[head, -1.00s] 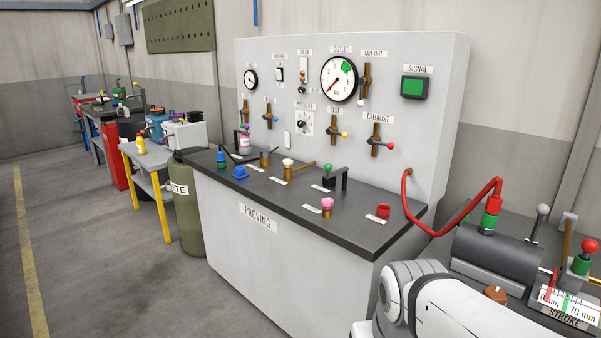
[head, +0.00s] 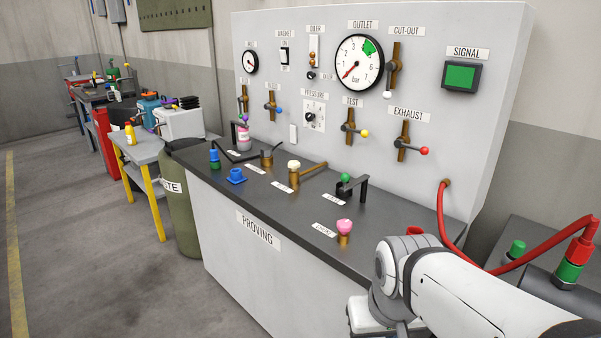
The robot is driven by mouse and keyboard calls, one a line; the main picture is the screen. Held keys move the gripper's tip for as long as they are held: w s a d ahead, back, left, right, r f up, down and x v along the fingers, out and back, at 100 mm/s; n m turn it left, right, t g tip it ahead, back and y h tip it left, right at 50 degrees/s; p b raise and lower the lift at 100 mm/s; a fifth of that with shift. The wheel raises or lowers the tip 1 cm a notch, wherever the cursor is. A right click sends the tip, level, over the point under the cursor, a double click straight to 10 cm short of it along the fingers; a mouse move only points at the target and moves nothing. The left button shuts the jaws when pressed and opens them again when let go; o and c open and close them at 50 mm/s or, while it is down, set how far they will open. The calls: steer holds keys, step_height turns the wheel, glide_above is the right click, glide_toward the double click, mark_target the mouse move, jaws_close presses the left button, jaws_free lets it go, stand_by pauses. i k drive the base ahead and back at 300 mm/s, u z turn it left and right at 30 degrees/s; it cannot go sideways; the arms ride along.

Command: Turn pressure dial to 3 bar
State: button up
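The pressure dial (head: 311,116) is a small dark knob on a square white plate. It sits in the middle of the grey upright panel (head: 470,130), under a PRESSURE label. Its scale marks are too small to read. Above and right of it, the round OUTLET gauge (head: 360,62), marked in bar, has a red needle pointing down-left near the low end and a green band at the upper right. My white arm shows at the lower right, in front of the bench. My gripper's fingers are not in view, and nothing of mine touches the dial.
Brown valves with blue, yellow, red and white tips surround the dial, including the TEST valve (head: 350,127). The dark bench top (head: 300,215) holds a pink knob (head: 344,226), a black bracket and small fittings. A red hose (head: 530,251) loops at right. Open floor lies left.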

mark_target(309, 116)
steer(key=z, duration=0.15)
steer(key=k, duration=0.55)
steer(key=u, duration=1.65)
steer(key=i, duration=4.45)
steer(key=z, duration=0.1)
